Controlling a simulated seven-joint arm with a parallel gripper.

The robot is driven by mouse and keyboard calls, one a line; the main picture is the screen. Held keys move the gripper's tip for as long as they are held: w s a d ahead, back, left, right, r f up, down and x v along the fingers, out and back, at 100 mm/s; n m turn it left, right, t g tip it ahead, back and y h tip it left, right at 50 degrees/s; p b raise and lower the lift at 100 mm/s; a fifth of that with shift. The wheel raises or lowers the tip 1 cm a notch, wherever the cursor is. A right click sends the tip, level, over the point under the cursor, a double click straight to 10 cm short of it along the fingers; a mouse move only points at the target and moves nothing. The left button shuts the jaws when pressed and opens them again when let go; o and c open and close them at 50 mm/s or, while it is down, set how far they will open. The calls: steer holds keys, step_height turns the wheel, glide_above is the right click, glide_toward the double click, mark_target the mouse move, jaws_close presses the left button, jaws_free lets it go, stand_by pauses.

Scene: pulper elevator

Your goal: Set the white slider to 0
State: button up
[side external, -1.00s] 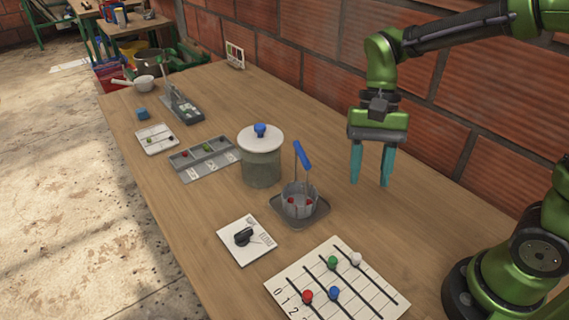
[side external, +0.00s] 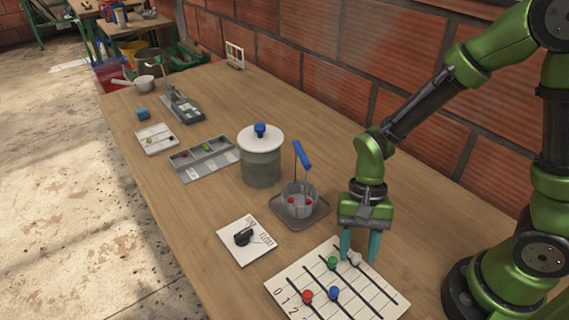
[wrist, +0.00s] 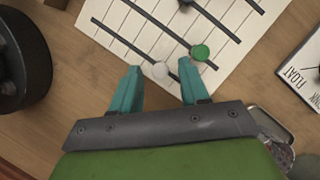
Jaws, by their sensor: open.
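The slider board (side external: 371,290) is a white panel with dark parallel slots at the front of the table, and the digits 0, 1 and 2 run down its left edge. The white slider (side external: 355,259) is a round knob in the slot nearest the brick wall; it also shows in the wrist view (wrist: 160,70). The green slider (side external: 333,263) is in the adjacent slot. My gripper (side external: 360,257) is open and points down over the board's far end. In the wrist view, the white slider appears between its teal fingertips (wrist: 160,66). I cannot tell whether they touch it.
Blue (side external: 334,293) and red (side external: 307,297) sliders stand in the other slots. A dial card (side external: 262,250), a tray with a blue-handled basket (side external: 311,217) and a lidded jar (side external: 262,166) stand behind the board. The table along the wall is mostly clear.

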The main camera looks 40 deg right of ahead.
steer(key=shift+c, duration=0.4)
jaws_close()
steer(key=shift+w, duration=0.1)
steer(key=shift+w, duration=2.6)
steer(key=shift+o, duration=0.4)
jaws_free()
steer(key=shift+r, duration=0.1)
